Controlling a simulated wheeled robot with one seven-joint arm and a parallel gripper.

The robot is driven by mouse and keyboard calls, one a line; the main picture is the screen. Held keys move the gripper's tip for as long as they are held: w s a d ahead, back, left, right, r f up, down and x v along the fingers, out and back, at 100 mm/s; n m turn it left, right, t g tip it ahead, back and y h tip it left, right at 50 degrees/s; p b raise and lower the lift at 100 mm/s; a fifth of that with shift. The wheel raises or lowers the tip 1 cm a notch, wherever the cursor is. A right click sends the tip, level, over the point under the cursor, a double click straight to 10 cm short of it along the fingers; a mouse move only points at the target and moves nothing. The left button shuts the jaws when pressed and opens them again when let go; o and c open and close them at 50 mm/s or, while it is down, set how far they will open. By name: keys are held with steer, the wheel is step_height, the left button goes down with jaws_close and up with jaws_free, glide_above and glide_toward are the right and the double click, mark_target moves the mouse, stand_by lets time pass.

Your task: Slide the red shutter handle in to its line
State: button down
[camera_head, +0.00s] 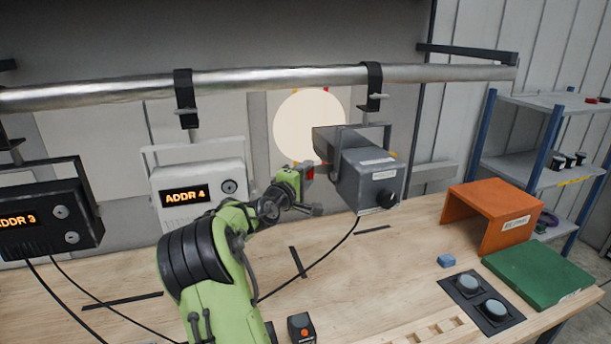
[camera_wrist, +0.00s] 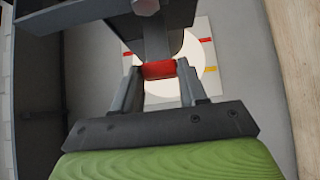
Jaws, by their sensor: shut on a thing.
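The red shutter handle (camera_wrist: 159,70) sits between the fingers of my gripper (camera_wrist: 160,78) in the wrist view, and the fingers are shut on it. The grey lamp hangs by a clamp from the metal pipe. A bright round light spot (camera_head: 308,126) lies on the pale wall panel behind. Short red and yellow marks (camera_wrist: 206,40) show at the spot's edge. I cannot make out a line on the housing.
A white unit reading ADDR 4 (camera_head: 201,190) and a black unit reading ADDR 3 (camera_head: 40,218) hang to the left. The metal pipe (camera_head: 280,78) runs above. An orange stand (camera_head: 490,215), green board (camera_head: 545,274) and button panel (camera_head: 480,297) occupy the bench's right side.

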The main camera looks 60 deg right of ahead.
mark_target(322, 170)
steer(key=shift+s+d, duration=1.4)
steer(key=shift+a, duration=0.1)
steer(key=c, duration=0.6)
jaws_free()
steer(key=shift+w+a, duration=0.1)
steer(key=a+b, duration=0.3)
steer(key=a, duration=1.2)
steer(key=shift+a, duration=0.3)
